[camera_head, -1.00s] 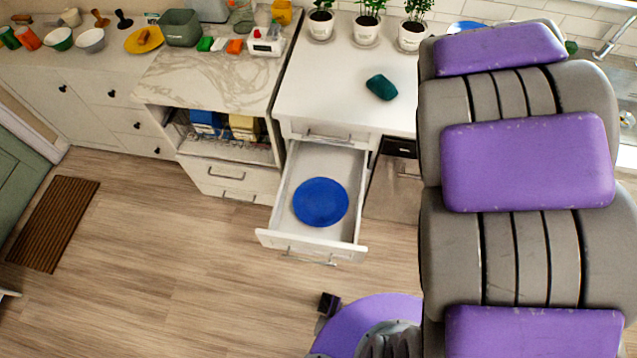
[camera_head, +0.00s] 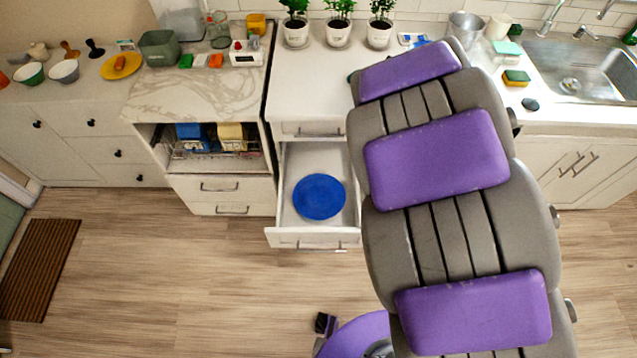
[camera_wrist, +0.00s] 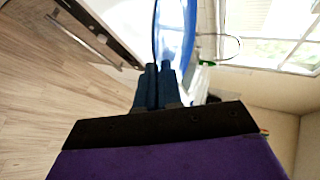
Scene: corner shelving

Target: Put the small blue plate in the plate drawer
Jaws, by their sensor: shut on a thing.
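My gripper (camera_wrist: 154,88) shows in the wrist view, its fingers shut on a small blue plate (camera_wrist: 177,32). The plate stands on edge to that camera and runs out of the top of the picture. In the head view my arm hides the gripper and the held plate. The plate drawer (camera_head: 318,237) is pulled open below the white counter. Another blue plate (camera_head: 319,197) lies flat inside it, with bare drawer floor around it.
Potted plants (camera_head: 339,33) stand along the back of the counter (camera_head: 310,95). A sink (camera_head: 580,70) is at the right, with a sponge (camera_head: 516,78) beside it. A dish rack compartment (camera_head: 210,140) is open left of the drawer. The floor before the drawer is clear.

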